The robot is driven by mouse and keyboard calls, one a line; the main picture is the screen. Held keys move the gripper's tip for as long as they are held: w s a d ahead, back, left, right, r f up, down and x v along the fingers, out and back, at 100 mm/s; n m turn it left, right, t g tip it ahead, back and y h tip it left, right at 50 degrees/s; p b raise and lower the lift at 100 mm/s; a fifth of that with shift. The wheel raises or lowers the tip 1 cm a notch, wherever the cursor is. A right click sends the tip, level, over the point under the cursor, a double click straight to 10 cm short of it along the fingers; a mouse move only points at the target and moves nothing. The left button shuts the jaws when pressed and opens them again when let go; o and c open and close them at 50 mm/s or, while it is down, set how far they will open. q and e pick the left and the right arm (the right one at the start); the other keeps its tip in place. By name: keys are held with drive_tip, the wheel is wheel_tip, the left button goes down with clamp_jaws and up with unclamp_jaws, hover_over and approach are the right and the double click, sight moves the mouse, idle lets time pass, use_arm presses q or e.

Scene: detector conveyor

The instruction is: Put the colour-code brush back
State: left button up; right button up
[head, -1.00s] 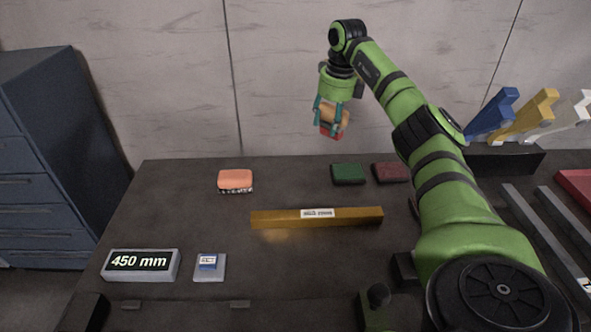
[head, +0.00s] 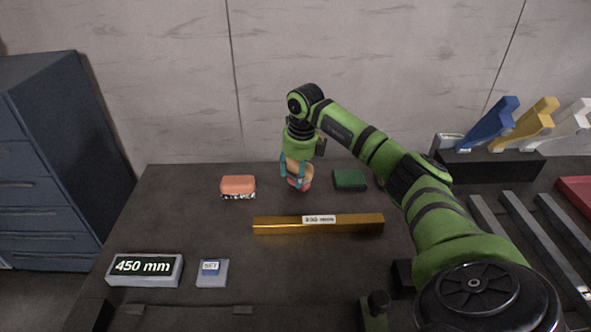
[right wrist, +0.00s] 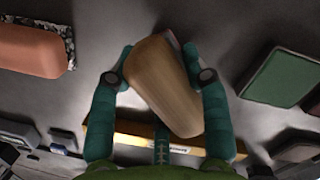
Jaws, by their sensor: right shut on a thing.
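My right gripper (head: 296,181) is shut on a wooden block-like piece with a reddish lower part, likely a brush. It holds the piece above the back of the table, between the orange block and the green pad. In the right wrist view the piece's tan wooden body (right wrist: 163,88) sits tilted between the two fingers (right wrist: 162,88), with a little red and white at its top edge. Blue (head: 490,125), yellow (head: 528,124) and white (head: 568,126) upright shapes stand in a black rack (head: 490,167) at the back right. My left gripper is out of view.
An orange block (head: 238,184) with a ragged silvery underside and a green pad (head: 349,179) flank the gripper. A brass bar (head: 280,226) lies in front. A 450 mm display (head: 144,269) and small grey box (head: 212,280) stand front left. Rails (head: 545,255) run at right.

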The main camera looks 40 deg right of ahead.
drive_tip(key=o, duration=1)
drive_tip(key=r, duration=0.4)
drive_tip(key=s+r, duration=0.1)
drive_tip(key=r, duration=0.3)
drive_tip(key=s+r+b, duration=0.1)
drive_tip(key=r, duration=0.3)
drive_tip(key=shift+w, duration=0.1)
